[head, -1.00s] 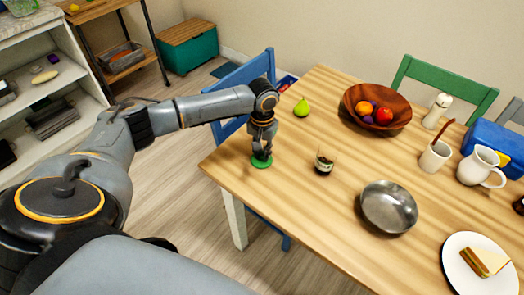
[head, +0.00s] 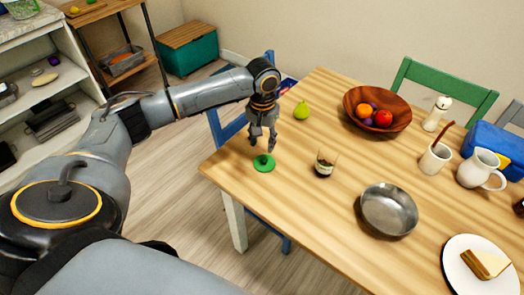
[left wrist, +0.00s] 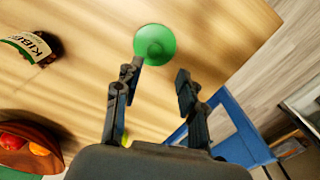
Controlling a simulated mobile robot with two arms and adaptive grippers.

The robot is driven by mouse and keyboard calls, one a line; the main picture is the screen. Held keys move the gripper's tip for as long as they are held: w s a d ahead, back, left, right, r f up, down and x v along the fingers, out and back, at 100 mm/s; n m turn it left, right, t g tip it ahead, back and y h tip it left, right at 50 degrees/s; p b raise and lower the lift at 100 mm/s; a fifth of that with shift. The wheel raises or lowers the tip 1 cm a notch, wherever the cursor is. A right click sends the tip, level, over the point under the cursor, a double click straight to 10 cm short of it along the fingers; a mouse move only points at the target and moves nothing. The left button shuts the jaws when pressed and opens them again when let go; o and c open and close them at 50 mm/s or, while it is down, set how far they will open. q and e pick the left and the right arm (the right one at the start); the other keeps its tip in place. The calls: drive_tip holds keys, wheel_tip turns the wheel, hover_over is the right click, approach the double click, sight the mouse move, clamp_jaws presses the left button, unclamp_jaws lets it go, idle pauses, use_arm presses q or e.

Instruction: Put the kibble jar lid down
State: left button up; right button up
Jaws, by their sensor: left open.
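The green kibble jar lid (head: 264,163) lies on the wooden table (head: 300,215) near its left corner. It also shows in the left wrist view (left wrist: 155,44), just beyond the fingertips. My left gripper (head: 262,147) is open and empty, pointing down just above the lid. Its two fingers stand apart in the left wrist view (left wrist: 160,75). The small glass kibble jar (head: 325,163) stands open to the right of the lid, with dark contents low in it. Its label shows in the left wrist view (left wrist: 35,45). My right gripper is not in view.
A metal bowl (head: 388,210), a cup (head: 434,160), a white pitcher (head: 477,170) and a sandwich plate (head: 462,285) are to the right. A blue chair (head: 228,128) is against the left edge.

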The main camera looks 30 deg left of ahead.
use_arm(q)
wheel_tip(320, 180, up, 6)
drive_tip(key=shift+s+f, duration=0.1)
drive_tip(key=shift+f, duration=0.05)
idle(0.6)
